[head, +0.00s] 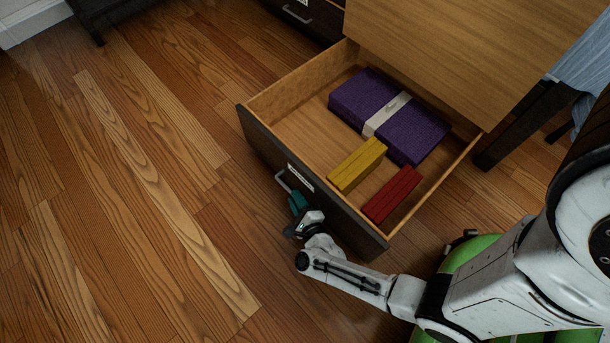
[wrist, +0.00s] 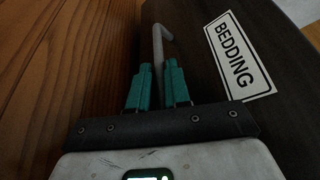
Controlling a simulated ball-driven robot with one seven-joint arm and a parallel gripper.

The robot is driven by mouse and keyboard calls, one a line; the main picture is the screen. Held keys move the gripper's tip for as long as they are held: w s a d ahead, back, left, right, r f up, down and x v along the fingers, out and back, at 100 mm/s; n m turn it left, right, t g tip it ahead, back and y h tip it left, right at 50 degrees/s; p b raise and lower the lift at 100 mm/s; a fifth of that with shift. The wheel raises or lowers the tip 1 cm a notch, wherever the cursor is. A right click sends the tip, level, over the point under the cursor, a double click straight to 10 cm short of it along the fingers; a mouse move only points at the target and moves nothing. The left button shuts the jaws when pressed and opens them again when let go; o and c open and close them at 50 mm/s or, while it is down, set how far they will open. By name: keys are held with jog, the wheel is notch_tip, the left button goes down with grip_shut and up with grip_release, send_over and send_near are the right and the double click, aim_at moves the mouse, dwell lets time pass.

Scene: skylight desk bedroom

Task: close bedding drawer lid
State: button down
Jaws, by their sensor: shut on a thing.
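The bedding drawer (head: 271,151) is pulled out, with its dark front facing lower left. A white label reading "BEDDING" (wrist: 238,55) is on that front in the wrist view. The metal bar handle (head: 284,182) sticks out from the front. My gripper (head: 297,203) is at the handle's near end, with its teal fingers on either side of the bar. In the wrist view the handle (wrist: 159,48) runs between the fingertips (wrist: 158,72), and the gripper is shut on it. Inside lie a purple folded bundle with a pale band (head: 356,98), a yellow block (head: 357,165) and a red block (head: 391,194).
Another dark drawer front with a handle (head: 297,13) is at the top. A dark leg (head: 515,130) stands at the right. The wooden floor (head: 130,190) to the left is clear.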

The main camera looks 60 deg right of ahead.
jog(key=shift+d, duration=0.15)
jog(key=c, duration=1.2)
grip_release()
jog(key=shift+o, duration=0.2)
jog(key=shift+s, duration=0.1)
jog(key=p+v, duration=0.3)
jog(key=v, duration=0.7)
jog(key=shift+s+a+r, duration=0.15)
jog(key=shift+s+a, duration=0.1)
